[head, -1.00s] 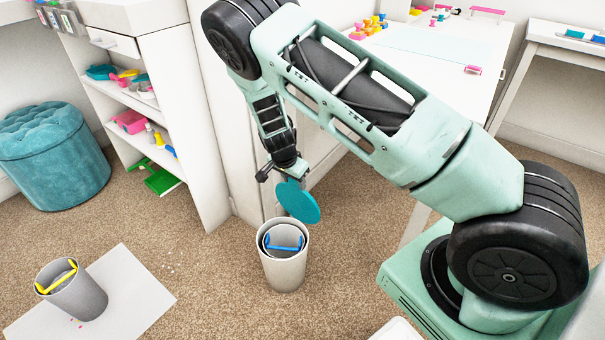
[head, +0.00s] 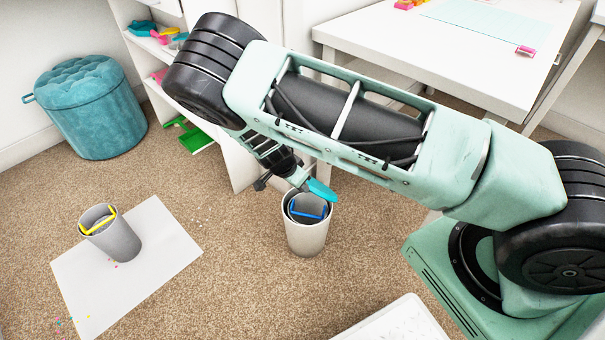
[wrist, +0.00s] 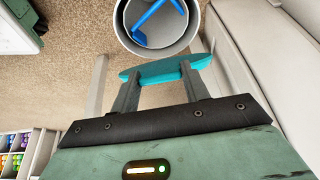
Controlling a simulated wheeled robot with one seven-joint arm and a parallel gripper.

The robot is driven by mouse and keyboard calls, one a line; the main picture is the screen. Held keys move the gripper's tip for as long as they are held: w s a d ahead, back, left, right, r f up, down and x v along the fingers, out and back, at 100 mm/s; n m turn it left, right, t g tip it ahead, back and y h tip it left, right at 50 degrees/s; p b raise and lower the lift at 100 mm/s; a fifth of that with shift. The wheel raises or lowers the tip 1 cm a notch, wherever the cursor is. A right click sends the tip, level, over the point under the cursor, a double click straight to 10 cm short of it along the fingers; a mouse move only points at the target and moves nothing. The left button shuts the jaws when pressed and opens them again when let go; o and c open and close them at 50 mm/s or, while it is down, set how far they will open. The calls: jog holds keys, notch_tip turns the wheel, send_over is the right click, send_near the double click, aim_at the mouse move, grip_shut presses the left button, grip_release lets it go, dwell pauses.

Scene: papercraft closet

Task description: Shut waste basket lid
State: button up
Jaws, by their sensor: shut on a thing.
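The grey-white waste basket (head: 306,238) stands upright on the carpet. Its mouth is open and a blue piece (head: 308,206) shows inside a grey inner bin; in the wrist view the basket (wrist: 196,43) is at the top. The teal round lid (head: 321,189) is tilted at the basket's back rim, seen nearly edge-on. My gripper (wrist: 158,83) is shut on the lid (wrist: 150,72), with a finger near each side of it. My arm partly hides the gripper in the head view. I cannot tell whether the lid touches the rim.
A second grey bin (head: 112,235) with a yellow piece stands on a white mat (head: 155,262) at left. A teal ottoman (head: 90,110), a white shelf unit (head: 135,45) and a white table (head: 460,50) surround the area. Carpet in front of the basket is clear.

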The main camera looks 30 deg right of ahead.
jog(key=shift+s+a+f, duration=0.1)
jog(key=shift+a+f, duration=0.2)
jog(key=o, duration=1.4)
jog(key=p+v, duration=0.3)
jog(key=v, duration=1.4)
jog(key=shift+r+p, duration=0.25)
jog(key=shift+p, duration=0.15)
jog(key=shift+d, duration=0.1)
